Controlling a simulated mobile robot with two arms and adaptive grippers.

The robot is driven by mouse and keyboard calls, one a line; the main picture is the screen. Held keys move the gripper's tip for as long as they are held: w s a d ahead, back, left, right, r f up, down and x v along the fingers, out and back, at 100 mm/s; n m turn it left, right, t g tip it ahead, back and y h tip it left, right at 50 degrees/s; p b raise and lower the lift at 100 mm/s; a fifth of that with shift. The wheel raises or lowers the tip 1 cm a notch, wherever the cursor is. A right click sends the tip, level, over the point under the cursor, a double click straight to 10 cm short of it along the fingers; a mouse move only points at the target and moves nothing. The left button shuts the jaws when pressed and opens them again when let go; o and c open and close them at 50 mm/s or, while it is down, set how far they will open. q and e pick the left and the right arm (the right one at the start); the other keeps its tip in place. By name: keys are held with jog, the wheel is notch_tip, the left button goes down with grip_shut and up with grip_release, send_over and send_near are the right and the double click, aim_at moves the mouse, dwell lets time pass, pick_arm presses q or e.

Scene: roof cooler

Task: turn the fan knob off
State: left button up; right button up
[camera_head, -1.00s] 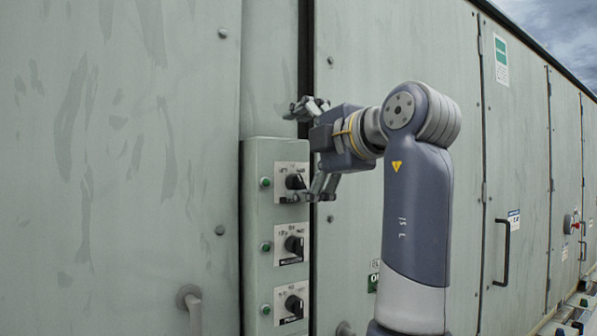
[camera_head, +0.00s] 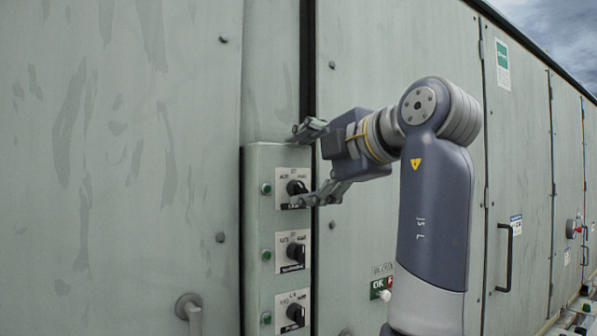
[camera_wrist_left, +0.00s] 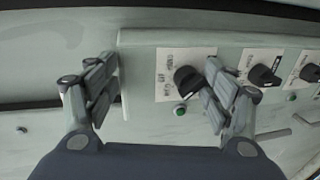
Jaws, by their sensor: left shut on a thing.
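A narrow grey-green control box (camera_head: 255,220) carries a column of black rotary knobs on white label plates. The top knob (camera_head: 296,187) shows between the fingers of my left gripper (camera_head: 298,169) in the head view. In the left wrist view, the top knob (camera_wrist_left: 187,80) sits against the right finger of my left gripper (camera_wrist_left: 158,88). The other finger is beyond the box's upper end. The fingers are still spread, with the knob between them. The label words are too small to read, so I cannot tell which knob is the fan's. My right gripper is not in view.
The middle knob (camera_head: 296,252) and bottom knob (camera_head: 296,313) are below, with green buttons (camera_head: 266,188) at their left. Grey cabinet panels (camera_head: 400,60) stand behind. A door handle (camera_head: 189,307) projects at lower left, and a black handle (camera_head: 505,258) at right.

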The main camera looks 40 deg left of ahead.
pick_arm(q)
jog(key=d, duration=0.1)
jog(key=s+d+r, duration=0.1)
jog(key=shift+s+d+r, duration=0.25)
jog(key=shift+d+r, duration=0.15)
jog(key=shift+c, duration=1.3)
jog(key=f+v, duration=0.2)
jog(key=v, duration=0.7)
jog(key=shift+s+r, duration=0.2)
jog(key=shift+s, duration=0.2)
pick_arm(e)
jog(key=shift+s+d+r, duration=0.25)
pick_arm(q)
jog(key=shift+d+r+p, duration=0.1)
jog(key=shift+d+p, duration=0.1)
jog(key=shift+p, duration=0.15)
pick_arm(e)
jog(key=shift+r, duration=0.1)
pick_arm(q)
jog(key=shift+s, duration=0.1)
jog(key=shift+c, duration=0.2)
pick_arm(e)
jog(key=shift+d, duration=0.2)
